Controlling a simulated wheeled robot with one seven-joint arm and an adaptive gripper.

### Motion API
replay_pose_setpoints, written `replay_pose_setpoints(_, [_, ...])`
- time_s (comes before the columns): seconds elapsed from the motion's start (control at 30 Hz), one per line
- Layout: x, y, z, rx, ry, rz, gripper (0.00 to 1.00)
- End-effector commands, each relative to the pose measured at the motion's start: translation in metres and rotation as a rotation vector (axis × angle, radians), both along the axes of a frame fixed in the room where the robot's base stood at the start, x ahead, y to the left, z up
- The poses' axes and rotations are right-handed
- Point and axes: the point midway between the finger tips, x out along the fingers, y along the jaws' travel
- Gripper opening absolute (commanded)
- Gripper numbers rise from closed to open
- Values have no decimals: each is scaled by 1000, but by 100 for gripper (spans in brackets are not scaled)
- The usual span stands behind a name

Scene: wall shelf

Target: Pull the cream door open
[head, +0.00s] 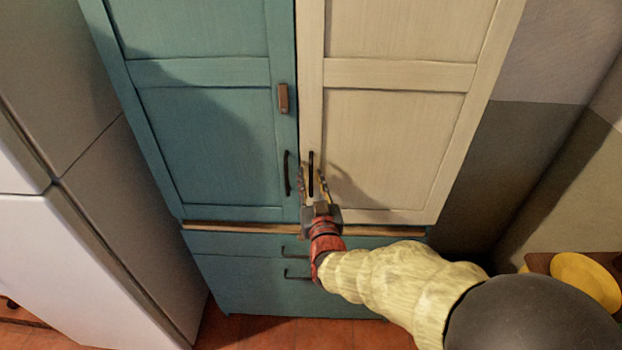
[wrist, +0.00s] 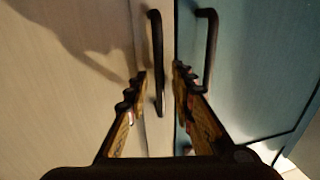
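The cream door (head: 392,140) is the right door of a tall cupboard and looks closed, flush beside the teal door. Its dark upright handle (head: 310,172) is near its left edge, low down. My gripper (head: 314,180) is at this handle, with a finger on either side. In the wrist view the cream door (wrist: 70,70) fills the left, and its handle (wrist: 157,62) stands between the open fingers of my gripper (wrist: 159,82). Gaps show on both sides of the handle, so the fingers look apart from it.
The teal door (head: 205,110) has its own dark handle (head: 287,173) close by on the left, also in the wrist view (wrist: 209,45). A brown block (head: 283,98) is on that door. Teal drawers (head: 240,275) are below. A white fridge (head: 85,200) stands left; a yellow round thing (head: 585,280) lies right.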

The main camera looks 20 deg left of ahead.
Motion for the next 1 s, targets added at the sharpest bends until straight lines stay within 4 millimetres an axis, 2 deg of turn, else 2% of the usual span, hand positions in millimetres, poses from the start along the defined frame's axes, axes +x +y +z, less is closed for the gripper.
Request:
replay_pose_setpoints(0.13, [7,3,0,0,-1,-1,24])
replay_pose_setpoints(0.37, [8,3,0,0,0,0,24])
replay_pose_setpoints(0.8, [8,3,0,0,0,0,0])
replay_pose_setpoints(1.0, [8,3,0,0,0,0,0])
